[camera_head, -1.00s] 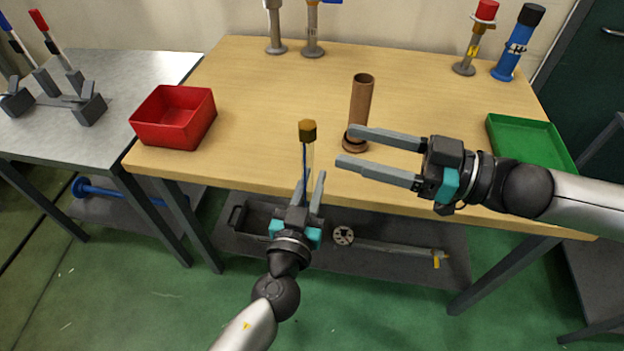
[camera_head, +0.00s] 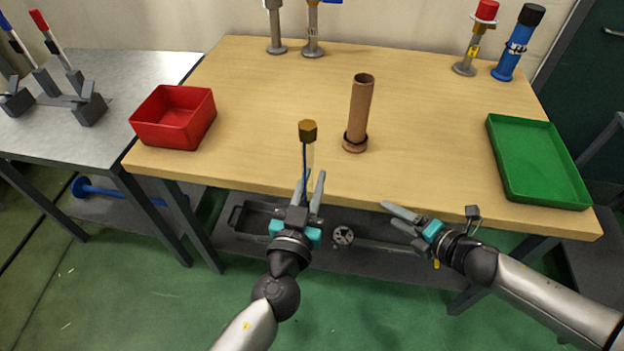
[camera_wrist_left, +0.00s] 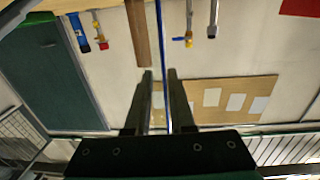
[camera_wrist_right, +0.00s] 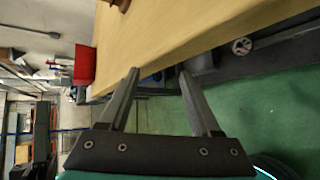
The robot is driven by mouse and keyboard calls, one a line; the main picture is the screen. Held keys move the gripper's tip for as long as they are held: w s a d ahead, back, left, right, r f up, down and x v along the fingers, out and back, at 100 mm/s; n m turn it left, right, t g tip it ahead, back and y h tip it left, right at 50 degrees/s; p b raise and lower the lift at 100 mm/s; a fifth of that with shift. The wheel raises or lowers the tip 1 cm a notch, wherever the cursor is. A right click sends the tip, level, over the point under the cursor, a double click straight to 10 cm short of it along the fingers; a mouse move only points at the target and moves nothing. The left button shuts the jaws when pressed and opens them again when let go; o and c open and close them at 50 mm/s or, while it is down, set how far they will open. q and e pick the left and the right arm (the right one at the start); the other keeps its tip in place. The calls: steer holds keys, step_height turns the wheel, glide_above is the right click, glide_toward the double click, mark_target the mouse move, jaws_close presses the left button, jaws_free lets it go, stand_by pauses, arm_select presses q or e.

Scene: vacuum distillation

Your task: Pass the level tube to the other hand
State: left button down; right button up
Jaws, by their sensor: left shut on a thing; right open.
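The level tube (camera_head: 309,157) is a thin clear tube with a blue line and a brass hexagonal cap on top. My left gripper (camera_head: 309,183) is shut on its lower part and holds it upright in front of the table's front edge. In the left wrist view the blue line of the level tube (camera_wrist_left: 161,45) runs up between the fingers (camera_wrist_left: 160,75). My right gripper (camera_head: 391,213) is open and empty, to the right of the left gripper and lower, by the front edge. In the right wrist view its fingers (camera_wrist_right: 158,72) stand apart with nothing between them.
A copper-brown pipe (camera_head: 361,105) stands upright in a round base on the wooden table (camera_head: 430,110). A red bin (camera_head: 172,118) is at the left and a green tray (camera_head: 537,160) at the right. Flanged fittings stand along the back. A lower shelf (camera_head: 385,262) holds metal parts.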

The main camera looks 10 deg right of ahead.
steer(key=s+d+f+m+g+h, duration=0.25)
steer(key=s+f+m, duration=0.4)
steer(key=f, duration=0.45)
steer(key=s+d+f+m+g+h, duration=0.25)
steer(key=s+f+m+h, duration=0.2)
steer(key=s+f, duration=0.45)
steer(key=s+a+f+m+g, duration=0.1)
steer(key=s+a+f+m, duration=0.2)
steer(key=s, duration=0.4)
steer(key=s+a+f+m+g+y, duration=0.1)
steer(key=s+a+f+m+g, duration=0.1)
steer(key=s, duration=0.5)
steer(key=s+a+f+m+g, duration=0.2)
steer(key=s+a+f+m, duration=0.3)
steer(key=s+f+m, duration=0.1)
steer(key=shift+s+f+m, duration=0.2)
steer(key=shift+s+m, duration=0.25)
steer(key=shift+m, duration=0.65)
